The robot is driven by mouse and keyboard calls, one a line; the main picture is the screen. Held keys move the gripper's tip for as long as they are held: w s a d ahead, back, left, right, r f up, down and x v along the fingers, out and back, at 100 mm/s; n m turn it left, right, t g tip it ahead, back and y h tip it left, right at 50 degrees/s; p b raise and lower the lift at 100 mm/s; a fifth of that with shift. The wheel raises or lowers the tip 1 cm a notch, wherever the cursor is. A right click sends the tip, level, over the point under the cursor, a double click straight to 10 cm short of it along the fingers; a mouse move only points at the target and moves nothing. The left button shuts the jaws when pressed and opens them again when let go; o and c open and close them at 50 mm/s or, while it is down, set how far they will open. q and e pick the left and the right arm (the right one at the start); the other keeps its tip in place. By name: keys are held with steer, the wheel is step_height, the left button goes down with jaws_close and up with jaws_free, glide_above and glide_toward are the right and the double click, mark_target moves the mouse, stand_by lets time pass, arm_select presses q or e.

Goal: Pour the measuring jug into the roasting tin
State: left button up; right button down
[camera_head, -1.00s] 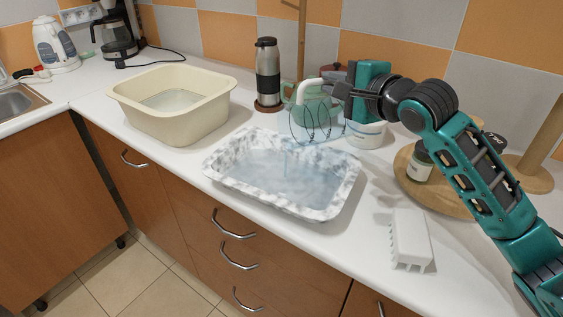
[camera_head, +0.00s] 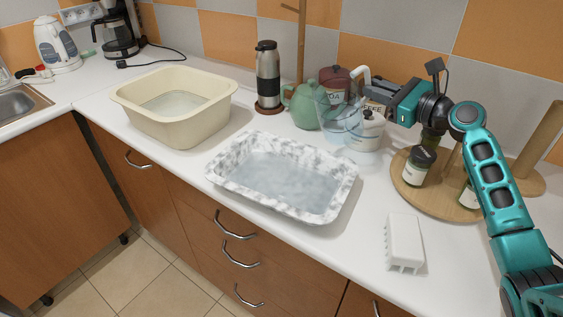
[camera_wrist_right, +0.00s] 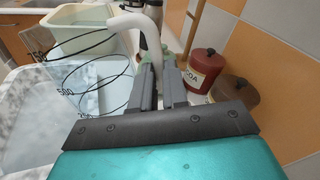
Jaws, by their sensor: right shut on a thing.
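My right gripper (camera_head: 374,92) is shut on the white handle of the clear measuring jug (camera_head: 338,122). The jug stands about upright in the air, behind and right of the roasting tin's back edge. Whether liquid is left inside is hard to tell. In the right wrist view the white handle lies between the fingers (camera_wrist_right: 160,85), with the jug (camera_wrist_right: 85,90) and its printed marks to the left. The marbled white-grey roasting tin (camera_head: 262,202) sits on the counter and holds clear, bluish liquid. My left gripper is not in view.
A cream basin (camera_head: 205,118) holding water stands left of the tin. A flask (camera_head: 268,80), green teapot (camera_head: 306,108), red canister (camera_head: 335,82) and white canister (camera_head: 367,132) stand behind. A jar (camera_head: 418,168) sits on a round wooden board. A white brush-like block (camera_head: 405,240) lies front right.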

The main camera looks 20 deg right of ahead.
steer(key=d+r+m, duration=0.1)
steer(key=m, duration=0.1)
steer(key=r+m, duration=0.1)
steer(key=m, duration=0.1)
steer(key=shift+w+d+t+y, duration=0.2)
steer(key=shift+d+t+y, duration=0.1)
steer(key=shift+d, duration=0.1)
steer(key=shift+r, duration=2.55)
